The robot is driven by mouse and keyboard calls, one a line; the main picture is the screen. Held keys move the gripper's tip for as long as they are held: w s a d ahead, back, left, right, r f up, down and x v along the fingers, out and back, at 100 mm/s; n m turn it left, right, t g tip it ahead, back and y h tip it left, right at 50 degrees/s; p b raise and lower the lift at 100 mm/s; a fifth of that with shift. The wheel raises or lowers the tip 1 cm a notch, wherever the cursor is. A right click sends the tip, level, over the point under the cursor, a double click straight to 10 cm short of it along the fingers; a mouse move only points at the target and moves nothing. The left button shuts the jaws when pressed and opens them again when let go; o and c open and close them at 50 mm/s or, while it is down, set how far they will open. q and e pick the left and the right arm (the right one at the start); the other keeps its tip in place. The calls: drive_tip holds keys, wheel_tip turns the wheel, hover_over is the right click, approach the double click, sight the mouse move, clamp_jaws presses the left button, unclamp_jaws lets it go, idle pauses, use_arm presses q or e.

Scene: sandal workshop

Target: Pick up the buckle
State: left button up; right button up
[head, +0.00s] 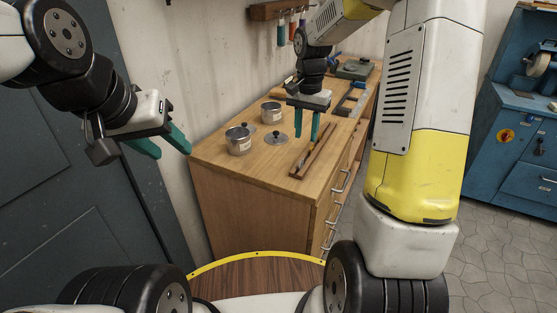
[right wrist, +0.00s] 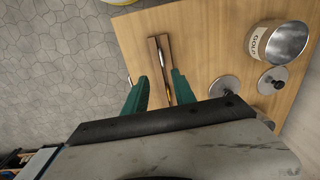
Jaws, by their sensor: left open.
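I cannot make out a buckle for certain in either view. My right gripper (head: 306,138) is open over the wooden bench, beside a narrow wooden tray (head: 328,142). In the right wrist view the two green fingers of this gripper (right wrist: 158,92) stand apart, with the tray (right wrist: 153,55) showing between and beyond them. A slim metallic item (right wrist: 164,55) lies along the tray; its lower part is small and unclear. Nothing is visibly held. My left gripper (head: 168,146) is open and empty in the air, left of the bench.
The bench top (head: 222,163) carries two metal cans (head: 238,141) (head: 271,113) and round lids (head: 276,138) left of the tray. Tools hang from a wall rack (head: 270,10). A blue machine (head: 510,140) stands at the right. The bench's near left corner is clear.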

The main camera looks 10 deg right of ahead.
sight(301, 161)
drive_tip(key=shift+w+a+f, duration=0.1)
drive_tip(key=shift+a+f, duration=0.1)
drive_tip(key=shift+f, duration=0.3)
drive_tip(key=shift+w+a+f, duration=0.1)
drive_tip(key=shift+a+f, duration=0.1)
drive_tip(key=shift+f, duration=0.25)
drive_tip(key=f, duration=0.7)
drive_tip(key=shift+s+f, duration=0.2)
drive_tip(key=shift+s, duration=0.05)
clamp_jaws()
